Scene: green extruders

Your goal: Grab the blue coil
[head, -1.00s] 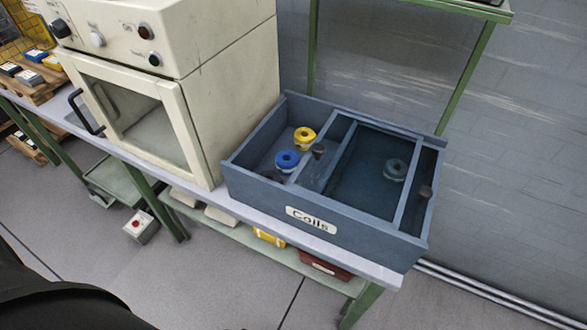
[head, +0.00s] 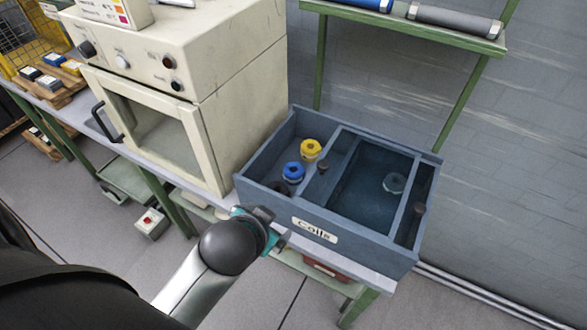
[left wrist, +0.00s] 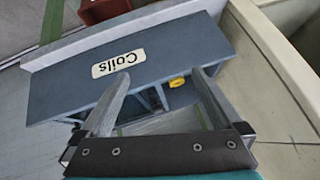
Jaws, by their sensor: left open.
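The blue coil (head: 293,172) sits in the left compartment of the blue-grey bin (head: 357,237) labelled "Coils" in the head view. A yellow coil (head: 310,149) lies just behind it. My left gripper (head: 268,216) is at the bin's front left side, apart from the blue coil. In the left wrist view, its two fingers (left wrist: 162,82) are spread with nothing between them, and the bin's labelled wall (left wrist: 130,66) lies beyond. A yellow piece (left wrist: 178,83) shows there near the right finger; I cannot make out the blue coil. My right gripper is not in view.
A cream oven (head: 195,95) stands close on the left of the bin. A grey coil (head: 394,183) lies in the middle compartment. Dark posts stand up in the bin. A green-framed shelf (head: 420,30) with rolls is behind and above.

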